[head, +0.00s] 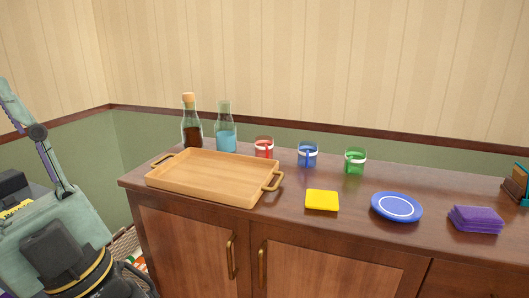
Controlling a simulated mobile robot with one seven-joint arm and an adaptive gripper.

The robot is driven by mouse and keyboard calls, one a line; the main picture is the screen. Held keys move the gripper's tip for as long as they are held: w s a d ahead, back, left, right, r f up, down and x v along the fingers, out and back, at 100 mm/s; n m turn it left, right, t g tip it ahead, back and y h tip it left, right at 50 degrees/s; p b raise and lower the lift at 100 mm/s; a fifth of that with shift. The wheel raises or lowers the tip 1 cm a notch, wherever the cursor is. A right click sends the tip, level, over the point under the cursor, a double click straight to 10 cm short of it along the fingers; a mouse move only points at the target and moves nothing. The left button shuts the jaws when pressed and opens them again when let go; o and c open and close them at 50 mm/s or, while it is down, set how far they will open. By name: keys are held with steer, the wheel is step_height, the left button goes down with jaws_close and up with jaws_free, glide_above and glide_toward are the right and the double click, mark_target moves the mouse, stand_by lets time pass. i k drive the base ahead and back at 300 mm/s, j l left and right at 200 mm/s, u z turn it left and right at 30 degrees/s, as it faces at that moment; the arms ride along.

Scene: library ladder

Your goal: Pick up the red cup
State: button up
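The red cup (264,148) is see-through with a white band. It stands upright on the wooden cabinet top (335,180), near the back wall. It is just behind the right rear part of the wooden tray (213,177), whose raised edge hides the cup's lower part. A blue cup (307,155) and a green cup (355,161) of the same kind stand in a row to its right. My gripper is not seen in the head view, and nothing is touching the red cup.
A brown bottle (191,123) and a bottle of blue liquid (226,129) stand left of the red cup. A yellow square (322,201), a blue plate (397,207) and a purple stack (475,219) lie at the right. The tray's right handle (275,181) sticks out.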

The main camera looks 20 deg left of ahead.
mark_target(263, 144)
steer(key=i+j+u, duration=0.1)
steer(key=i+u, duration=0.5)
steer(key=u, duration=0.15)
steer(key=i+l+u, duration=0.15)
steer(key=i+u, duration=0.25)
steer(key=k, duration=0.05)
